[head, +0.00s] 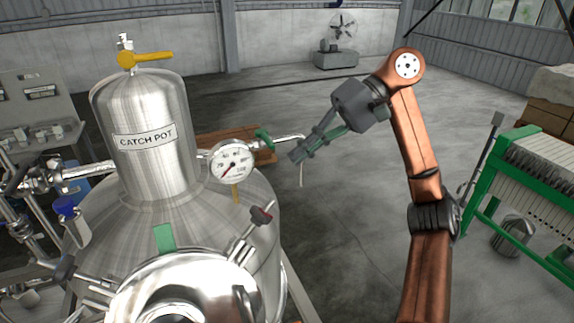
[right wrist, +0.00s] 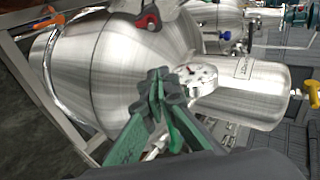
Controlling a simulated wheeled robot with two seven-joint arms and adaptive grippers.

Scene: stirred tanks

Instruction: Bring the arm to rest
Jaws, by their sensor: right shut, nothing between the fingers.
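My right arm, copper coloured, rises at the right of the head view and bends back toward the tank. Its right gripper (head: 297,155) is shut and empty, in the air just right of the pressure gauge (head: 232,162). It is close to a short pipe with a green handle (head: 264,139); I cannot tell whether they touch. In the right wrist view the closed green fingertips (right wrist: 163,82) appear in front of the steel tank (right wrist: 95,75), with the gauge beyond them. My left gripper is in neither view.
The catch pot (head: 150,165) with a yellow-handled valve (head: 148,57) stands on the tank at left. A green-framed plate rack (head: 530,180) stands at right. A fan (head: 341,27) stands at the back. Open concrete floor lies between.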

